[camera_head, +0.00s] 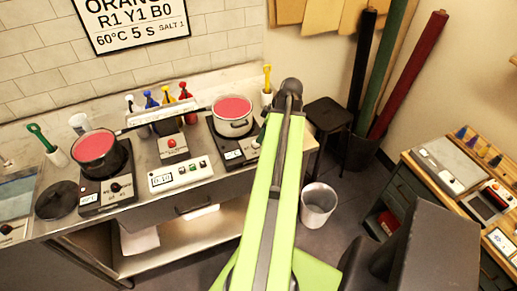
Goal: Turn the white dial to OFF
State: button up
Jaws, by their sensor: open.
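The right hot plate (226,154) stands on the steel table with a pot of red liquid (233,115) on it. Its front shows a small display (234,154) and a small pale spot (254,142) beside my arm, which may be the white dial; its setting is too small to read. The left hot plate (103,192) has a dark dial (116,187) and a display (88,198). My green arm reaches up across the middle of the view, just right of the right hot plate, and covers part of its side. My gripper is hidden behind the arm.
A pan of red liquid (94,145) sits on the left plate. Between the plates are a red-button box (173,147) and a control box (181,176). A black stool (328,115) and bin (318,204) stand right of my arm. A wooden workbench (455,185) is at right.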

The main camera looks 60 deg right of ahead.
aim_at(256, 144)
jog(key=b+x, duration=0.3)
jog(key=x, duration=0.2)
jog(key=shift+f+b, duration=0.3)
jog(key=shift+r, duration=0.1)
grip_shut()
jog(key=shift+a, duration=0.1)
